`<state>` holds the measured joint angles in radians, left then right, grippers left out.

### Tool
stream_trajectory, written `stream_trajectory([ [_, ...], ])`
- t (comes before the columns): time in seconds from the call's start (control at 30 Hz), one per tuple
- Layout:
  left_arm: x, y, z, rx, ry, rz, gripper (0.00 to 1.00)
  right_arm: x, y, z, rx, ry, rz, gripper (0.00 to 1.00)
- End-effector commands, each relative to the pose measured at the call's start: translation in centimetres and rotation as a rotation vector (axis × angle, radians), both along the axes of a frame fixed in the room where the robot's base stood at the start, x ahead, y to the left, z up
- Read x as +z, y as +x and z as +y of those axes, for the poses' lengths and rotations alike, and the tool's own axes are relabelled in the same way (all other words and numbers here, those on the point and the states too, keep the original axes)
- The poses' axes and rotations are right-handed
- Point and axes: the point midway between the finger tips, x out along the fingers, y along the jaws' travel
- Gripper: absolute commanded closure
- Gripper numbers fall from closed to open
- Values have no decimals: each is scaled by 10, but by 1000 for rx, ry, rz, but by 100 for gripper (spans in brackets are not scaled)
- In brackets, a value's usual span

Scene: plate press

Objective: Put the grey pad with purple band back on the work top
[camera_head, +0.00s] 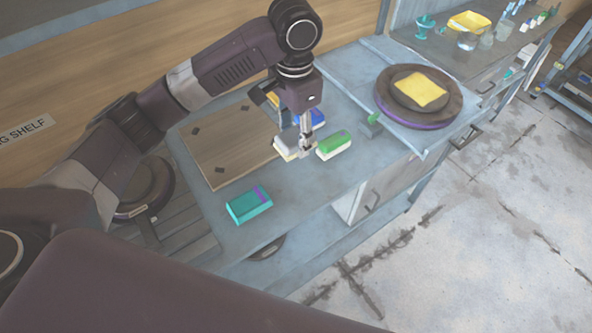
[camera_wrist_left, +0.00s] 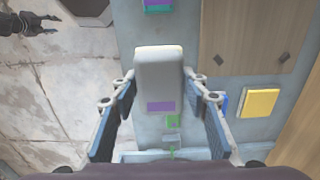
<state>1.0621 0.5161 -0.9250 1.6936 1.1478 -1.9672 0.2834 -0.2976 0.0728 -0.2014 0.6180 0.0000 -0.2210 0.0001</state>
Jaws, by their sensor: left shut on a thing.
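The grey pad with a purple band (camera_wrist_left: 158,75) is between the fingers of my left gripper (camera_wrist_left: 160,100), which is shut on it. In the head view my left gripper (camera_head: 304,147) points down over the work top (camera_head: 290,190), with the grey pad (camera_head: 287,141) partly hidden behind its fingers. I cannot tell whether the pad touches the work top. A green pad (camera_head: 334,145) lies just to the right of the gripper. What looks like my right gripper (camera_wrist_left: 35,24) shows over the floor in the left wrist view; its opening is unclear.
A teal pad with purple band (camera_head: 249,205) lies near the front edge. A wooden board (camera_head: 228,146) lies left of the gripper, a blue item (camera_head: 318,117) behind it. A round dark plate press (camera_head: 447,107) with a yellow cloth (camera_head: 420,89) stands right. The front middle is clear.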

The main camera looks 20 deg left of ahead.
Motion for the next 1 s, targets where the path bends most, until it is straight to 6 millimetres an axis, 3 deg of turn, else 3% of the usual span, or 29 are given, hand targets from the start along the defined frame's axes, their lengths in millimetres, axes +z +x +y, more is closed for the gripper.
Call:
stream_trajectory([
  [0.03, -12, -1, 1, 1, 2, 5, 78, 4, -12, -1, 1, -3, 16, 60],
  [0.17, -47, -1, 1, 3, 2, 5, 78, 9, -27, -5, 3, -7, 36, 60],
  [0.33, -84, 0, 1, 2, 3, 2, 78, 15, -15, -7, 3, -9, 21, 60],
  [0.57, -105, 0, 1, 0, 1, -1, 78, 20, 16, -7, 2, -6, -26, 60],
  [0.8, -139, 0, 0, 1, 1, -1, 78, 24, 5, -8, 0, -8, -9, 60],
  [1.0, -144, 1, 0, 0, 0, -3, 78, 23, -7, -8, 0, -10, 8, 60],
])
